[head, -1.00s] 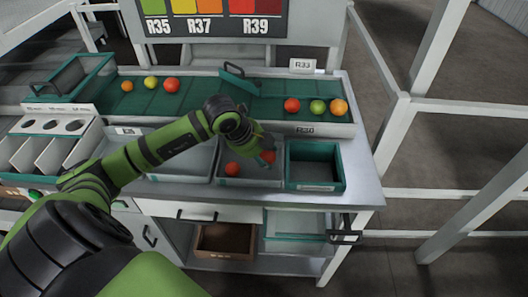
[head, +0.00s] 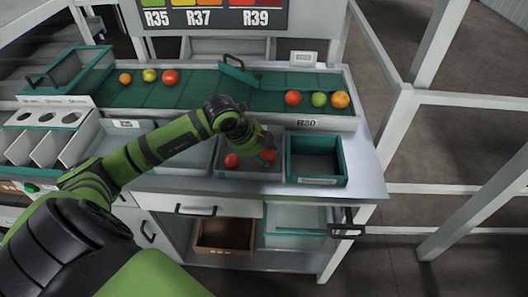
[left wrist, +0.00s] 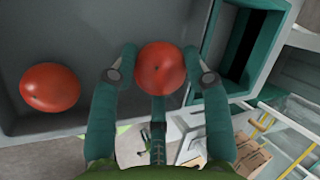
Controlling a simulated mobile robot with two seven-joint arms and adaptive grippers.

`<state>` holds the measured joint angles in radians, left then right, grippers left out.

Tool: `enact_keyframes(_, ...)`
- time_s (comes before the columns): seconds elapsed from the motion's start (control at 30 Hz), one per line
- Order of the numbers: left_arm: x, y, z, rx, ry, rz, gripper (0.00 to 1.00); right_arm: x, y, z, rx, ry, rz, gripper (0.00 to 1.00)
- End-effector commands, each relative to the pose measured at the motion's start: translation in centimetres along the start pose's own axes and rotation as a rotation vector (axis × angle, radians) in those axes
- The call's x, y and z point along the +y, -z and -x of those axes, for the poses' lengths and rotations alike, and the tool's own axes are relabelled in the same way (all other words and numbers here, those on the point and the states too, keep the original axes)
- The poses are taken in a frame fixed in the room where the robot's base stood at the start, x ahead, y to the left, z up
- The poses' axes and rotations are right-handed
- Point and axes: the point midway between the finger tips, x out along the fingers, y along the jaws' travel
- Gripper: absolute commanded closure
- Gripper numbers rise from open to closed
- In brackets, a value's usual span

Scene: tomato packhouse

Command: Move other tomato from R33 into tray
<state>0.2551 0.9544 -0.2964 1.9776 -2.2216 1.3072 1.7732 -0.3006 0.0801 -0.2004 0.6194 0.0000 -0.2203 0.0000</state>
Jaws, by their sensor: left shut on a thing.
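My left gripper (head: 264,150) is shut on a red tomato (left wrist: 161,68), which sits between its two fingers in the left wrist view. In the head view the gripper hides part of this tomato. It is in or just above a grey tray (head: 240,179); whether the tomato touches the floor I cannot tell. Another red tomato (head: 232,160) lies in the same tray, left of the gripper; it also shows in the left wrist view (left wrist: 50,88). An empty green-rimmed tray (head: 316,181) stands directly right. A small white card (head: 303,58), its text unclear, stands behind the belt. My right gripper is not in view.
The green belt (head: 210,92) behind carries several tomatoes, with a red one (head: 293,97), a green one (head: 319,99) and an orange one (head: 340,99) at right. Its rim label reads R30. More grey trays (head: 180,158) stand left. A brown crate (head: 224,235) sits below.

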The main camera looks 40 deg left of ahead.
Motion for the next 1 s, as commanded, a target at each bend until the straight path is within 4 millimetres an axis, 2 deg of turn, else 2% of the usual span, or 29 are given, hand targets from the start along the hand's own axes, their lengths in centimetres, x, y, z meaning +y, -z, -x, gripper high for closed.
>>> enact_keyframes(0.7,0.55,-0.01,-1.01,0.000,0.001,0.000,0.68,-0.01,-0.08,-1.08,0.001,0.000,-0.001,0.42)
enact_keyframes(0.73,0.51,-0.01,-0.95,0.000,0.001,0.000,0.44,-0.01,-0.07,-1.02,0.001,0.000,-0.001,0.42)
enact_keyframes(0.77,0.50,-0.01,-0.92,0.000,0.001,0.000,0.32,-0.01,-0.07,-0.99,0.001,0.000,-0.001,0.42)
enact_keyframes(0.8,0.50,-0.01,-0.92,0.000,0.001,0.000,0.25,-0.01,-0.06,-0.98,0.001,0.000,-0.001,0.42)
enact_keyframes(1.0,0.52,0.01,-0.93,0.000,0.000,0.000,0.25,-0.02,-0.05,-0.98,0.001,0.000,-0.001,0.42)
